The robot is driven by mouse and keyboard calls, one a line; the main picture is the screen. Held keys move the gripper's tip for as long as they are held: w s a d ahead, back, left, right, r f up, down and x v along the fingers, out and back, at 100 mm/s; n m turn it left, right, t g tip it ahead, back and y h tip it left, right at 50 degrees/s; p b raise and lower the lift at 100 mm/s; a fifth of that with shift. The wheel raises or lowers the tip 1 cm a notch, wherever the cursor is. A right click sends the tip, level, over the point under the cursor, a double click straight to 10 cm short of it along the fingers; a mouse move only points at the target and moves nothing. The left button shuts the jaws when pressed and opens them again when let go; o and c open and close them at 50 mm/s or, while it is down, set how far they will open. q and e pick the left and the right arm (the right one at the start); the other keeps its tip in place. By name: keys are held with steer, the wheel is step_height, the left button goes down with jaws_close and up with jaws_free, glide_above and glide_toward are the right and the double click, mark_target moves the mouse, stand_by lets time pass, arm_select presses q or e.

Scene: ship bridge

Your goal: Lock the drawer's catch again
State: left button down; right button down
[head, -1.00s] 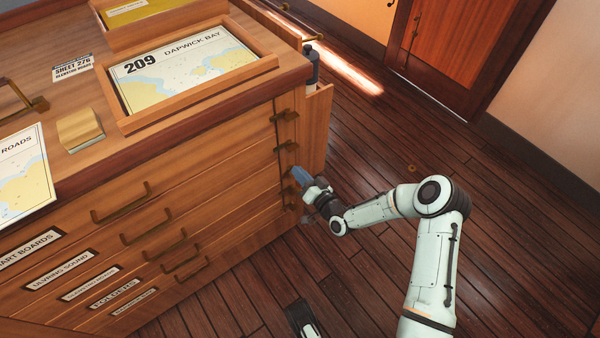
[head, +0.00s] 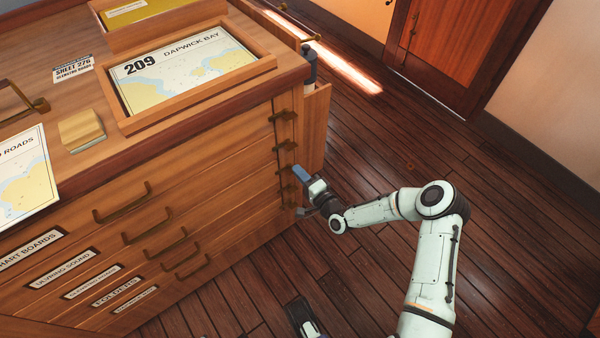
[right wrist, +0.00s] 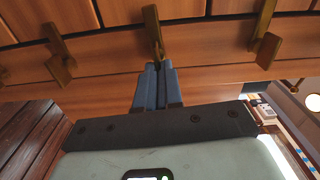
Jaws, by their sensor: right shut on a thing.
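A wooden chart chest has several drawers (head: 140,190) with brass handles. Brass catches (head: 285,115) run down the right edge of its front. My right gripper (head: 301,173) is at this column, below the upper two catches, with its blue fingers close together. In the right wrist view the fingers (right wrist: 156,72) meet at the lower end of the middle brass catch (right wrist: 153,35) and are shut on it. Other catches stand to its left (right wrist: 60,62) and right (right wrist: 265,45), clear of the fingers. The fingers partly hide the lower catches in the head view.
A framed chart (head: 190,70), a wooden block (head: 81,131) and a loose chart sheet (head: 25,180) lie on the chest top. A wooden panel (head: 315,125) sticks out at the chest's right side. The plank floor (head: 400,140) to the right is clear.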

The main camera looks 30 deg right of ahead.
steer(key=shift+a+f+m, duration=0.15)
steer(key=shift+m, duration=0.35)
steer(key=c, duration=1.3)
jaws_free()
